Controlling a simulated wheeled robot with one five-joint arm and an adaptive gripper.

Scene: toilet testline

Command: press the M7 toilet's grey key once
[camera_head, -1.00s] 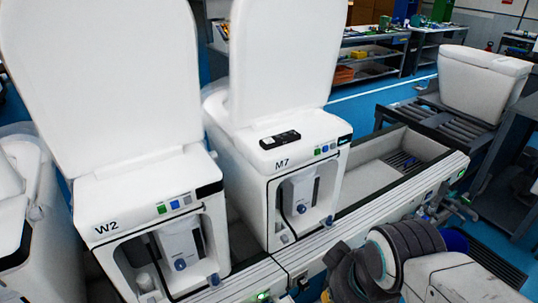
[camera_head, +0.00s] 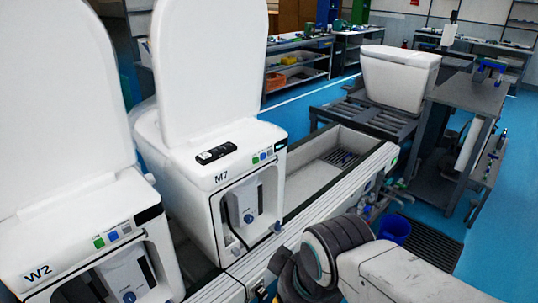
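The M7 toilet (camera_head: 190,178) stands left of the middle, white, lid raised, with its front housing open. A row of small keys sits on its top front edge, to the right of the M7 label: green, blue, then the grey key (camera_head: 270,152) at the right end. My gripper (camera_head: 268,288) is low in the picture, in front of and below the M7 toilet's front, apart from the grey key. Its fingers are dark, small and partly cut off by the bottom edge, so their opening is unclear.
The W2 toilet (camera_head: 75,235) stands at left with similar keys. The conveyor rail (camera_head: 330,200) runs diagonally past M7's front. A white tank (camera_head: 400,78) sits on rollers behind. A grey table (camera_head: 470,95) and a blue bucket (camera_head: 395,229) are at right. Blue floor is clear at far right.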

